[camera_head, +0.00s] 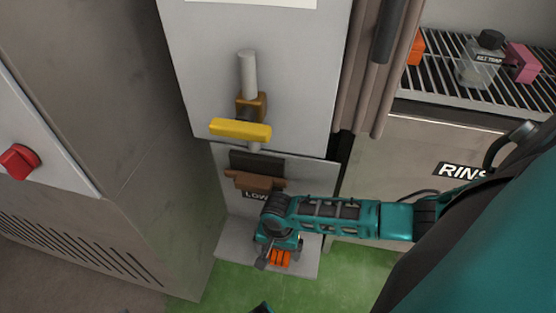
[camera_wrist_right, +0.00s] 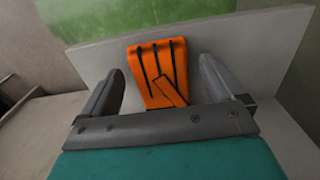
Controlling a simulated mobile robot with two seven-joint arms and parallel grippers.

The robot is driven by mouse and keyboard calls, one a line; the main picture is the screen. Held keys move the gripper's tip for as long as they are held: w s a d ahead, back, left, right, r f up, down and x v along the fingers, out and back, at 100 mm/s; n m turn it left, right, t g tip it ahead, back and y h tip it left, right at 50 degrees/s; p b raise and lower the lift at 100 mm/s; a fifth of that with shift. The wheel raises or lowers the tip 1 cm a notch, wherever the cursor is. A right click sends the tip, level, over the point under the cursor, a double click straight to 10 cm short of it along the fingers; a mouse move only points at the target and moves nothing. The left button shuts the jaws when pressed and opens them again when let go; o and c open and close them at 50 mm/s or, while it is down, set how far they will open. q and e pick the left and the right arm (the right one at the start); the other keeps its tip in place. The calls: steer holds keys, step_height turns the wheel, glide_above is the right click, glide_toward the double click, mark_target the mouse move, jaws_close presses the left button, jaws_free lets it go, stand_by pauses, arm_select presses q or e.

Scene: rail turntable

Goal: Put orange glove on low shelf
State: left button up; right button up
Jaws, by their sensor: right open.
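The orange glove (camera_head: 281,258), with dark lines across it, is at the low shelf (camera_head: 232,241), a grey ledge below the "LOW" label. My right gripper (camera_head: 272,252) is over the shelf and partly hides the glove. In the right wrist view, the glove (camera_wrist_right: 158,62) lies between the two spread fingers of my right gripper (camera_wrist_right: 161,70). Gaps show on both sides of it, so the gripper is open. The glove appears to rest on the grey shelf surface (camera_wrist_right: 255,50). My left gripper cannot be made out.
Above the shelf are a brown bracket (camera_head: 254,181) and a yellow bar (camera_head: 240,130) on the grey panel. A grey cabinet with a red knob (camera_head: 18,160) stands left. A wire rack (camera_head: 440,82) holds a bottle (camera_head: 480,66) at right. Green floor (camera_head: 340,285) lies below.

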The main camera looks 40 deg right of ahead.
mark_target(278, 252)
step_height(278, 252, up, 12)
steer(key=p, duration=0.6)
steer(key=a+r+n+t+y, duration=0.25)
steer(key=a+n+t, duration=0.3)
steer(key=a, duration=0.35)
arm_select(q)
step_height(278, 252, up, 5)
steer(key=shift+s+a+f, duration=0.1)
steer(key=shift+s+a, duration=0.05)
arm_select(e)
step_height(278, 252, up, 6)
steer(key=d+n+t, duration=0.1)
steer(key=n+t, duration=0.4)
steer(key=n, duration=0.2)
steer(key=shift+s+d, duration=0.35)
steer(key=shift+s, duration=0.05)
steer(key=shift+y, duration=0.25)
arm_select(q)
steer(key=s+a+r+y+p, duration=0.1)
steer(key=a+r+p, duration=0.2)
steer(key=r+p, duration=0.4)
steer(key=p, duration=0.3)
steer(key=shift+s+p, duration=0.25)
steer(key=shift+p, duration=0.1)
arm_select(e)
step_height(278, 252, up, 7)
steer(key=s+d+h, duration=0.1)
steer(key=d, duration=0.2)
steer(key=shift+s, duration=0.25)
